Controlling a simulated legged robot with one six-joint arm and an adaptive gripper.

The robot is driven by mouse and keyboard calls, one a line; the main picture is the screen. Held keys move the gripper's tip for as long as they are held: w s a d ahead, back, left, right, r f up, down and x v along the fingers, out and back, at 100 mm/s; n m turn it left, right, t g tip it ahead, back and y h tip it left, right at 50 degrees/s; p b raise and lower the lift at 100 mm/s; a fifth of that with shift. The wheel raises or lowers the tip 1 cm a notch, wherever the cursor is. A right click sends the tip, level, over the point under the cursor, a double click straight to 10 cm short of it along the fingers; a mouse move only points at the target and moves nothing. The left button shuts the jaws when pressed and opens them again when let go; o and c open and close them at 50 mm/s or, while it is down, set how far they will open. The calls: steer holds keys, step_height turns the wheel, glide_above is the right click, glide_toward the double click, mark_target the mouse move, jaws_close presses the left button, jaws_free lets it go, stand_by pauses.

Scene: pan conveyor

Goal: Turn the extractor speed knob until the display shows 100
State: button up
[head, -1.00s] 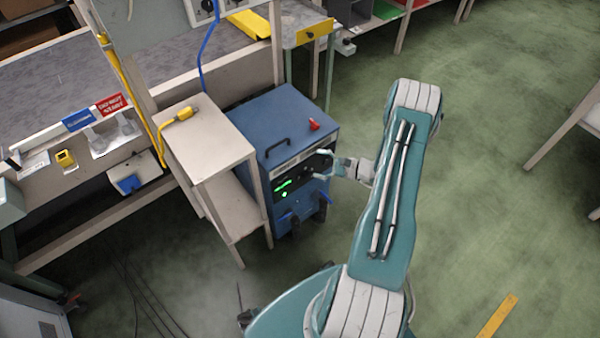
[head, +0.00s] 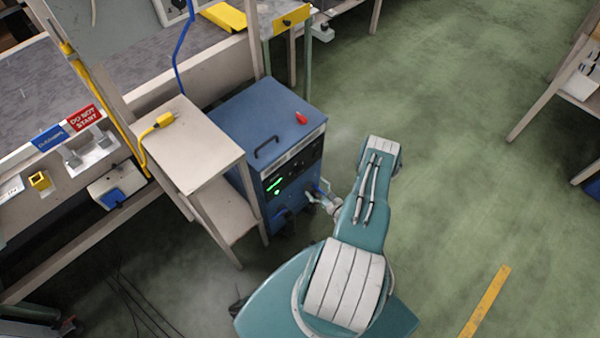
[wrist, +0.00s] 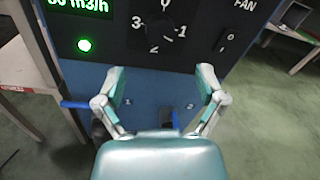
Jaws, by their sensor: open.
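The blue extractor (head: 258,108) stands on the floor with a dark front panel. In the wrist view the green display (wrist: 80,5) is cut by the top edge; it reads "m3/h", its leading digits clipped and not surely legible. The round black knob (wrist: 156,30) has the marks 3, 2 and 1 around it, and its top is close to the frame edge. My gripper (wrist: 162,72) is open and empty, its fingers spread below the knob in the picture and apart from it. In the head view my gripper (head: 322,199) is at the panel's lower right.
A FAN switch (wrist: 228,40) is right of the knob, and a green light (wrist: 85,45) is below the display. Blue-handled valves (wrist: 168,116) are low on the front. A wooden stand (head: 190,150) adjoins the extractor's left side.

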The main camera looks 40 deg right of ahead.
mark_target(300, 172)
steer(key=w, duration=0.8)
steer(key=shift+a, duration=0.1)
steer(key=c, duration=1.2)
